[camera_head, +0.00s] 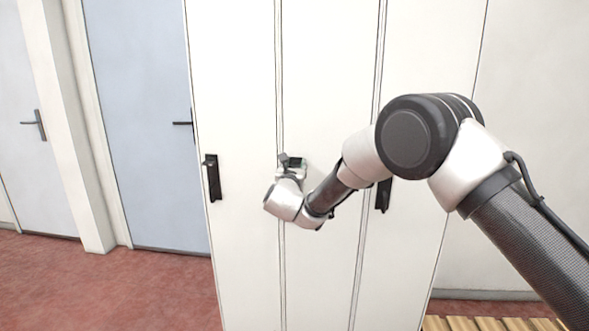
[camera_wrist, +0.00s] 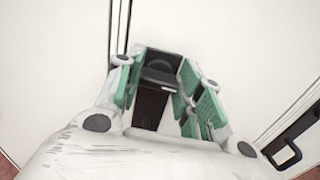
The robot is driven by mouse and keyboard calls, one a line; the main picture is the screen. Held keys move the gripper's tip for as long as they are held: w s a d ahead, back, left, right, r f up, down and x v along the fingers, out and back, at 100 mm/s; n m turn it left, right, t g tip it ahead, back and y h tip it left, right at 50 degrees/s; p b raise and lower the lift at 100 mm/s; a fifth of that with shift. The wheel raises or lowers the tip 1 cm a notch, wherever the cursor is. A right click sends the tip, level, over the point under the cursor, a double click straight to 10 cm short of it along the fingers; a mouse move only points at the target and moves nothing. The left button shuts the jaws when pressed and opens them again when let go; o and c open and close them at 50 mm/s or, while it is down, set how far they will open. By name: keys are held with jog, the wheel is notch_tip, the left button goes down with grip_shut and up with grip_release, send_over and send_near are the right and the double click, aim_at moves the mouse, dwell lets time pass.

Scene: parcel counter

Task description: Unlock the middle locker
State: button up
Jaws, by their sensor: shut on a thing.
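The middle locker door (camera_head: 326,75) is a tall white panel and looks closed. Its black lock plate (camera_wrist: 150,105) shows in the wrist view, with a dark knob (camera_wrist: 160,72) at its upper end. My gripper (camera_head: 291,163) is at the left side of this door, at handle height. In the wrist view its green-padded fingers (camera_wrist: 160,76) sit on both sides of the knob and are shut on it. In the head view my gripper and wrist hide most of this lock.
The left locker door (camera_head: 235,80) has a black handle (camera_head: 212,177). The right locker door (camera_head: 425,45) has a black handle (camera_head: 383,196), partly behind my arm. Blue-grey room doors (camera_head: 140,90) stand to the left. Red floor (camera_head: 110,285) is clear in front of them.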

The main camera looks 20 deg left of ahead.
jog(key=m, duration=0.4)
jog(key=shift+d+m, duration=0.1)
jog(key=shift+m, duration=0.2)
jog(key=m, duration=0.4)
jog(key=shift+f+m, duration=0.1)
jog(key=shift+m, duration=0.2)
jog(key=m, duration=0.4)
jog(key=shift+d, duration=0.1)
jog(key=shift+f+m, duration=0.15)
jog(key=shift+m, duration=1.85)
jog(key=o, duration=1)
jog(key=v, duration=1.2)
